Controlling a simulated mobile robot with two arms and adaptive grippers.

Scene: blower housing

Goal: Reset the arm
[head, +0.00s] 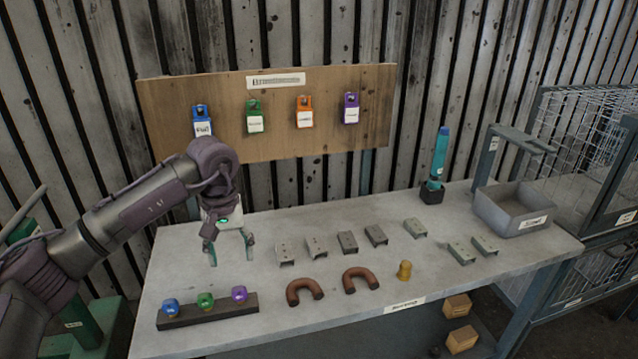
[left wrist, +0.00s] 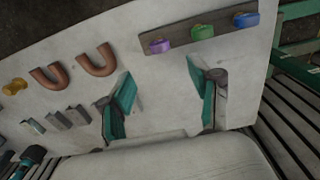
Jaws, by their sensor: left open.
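My left arm comes in from the left in the head view. My left gripper (head: 230,247) hangs open and empty over the left back part of the grey table (head: 330,230), fingers pointing down. In the left wrist view its two teal fingers (left wrist: 165,100) are spread wide with bare table between them. A dark rail (head: 208,311) with blue, green and purple pieces lies in front of the gripper; it also shows in the left wrist view (left wrist: 200,34). My right gripper is not in view.
Two brown U-shaped pipes (head: 305,290), several grey brackets (head: 348,241), a yellow knob (head: 404,270), a teal tool in a holder (head: 438,160) and a grey bin (head: 513,207) are on the table. A wooden board (head: 275,142) with coloured padlocks stands behind. A wire cage (head: 580,130) is at right.

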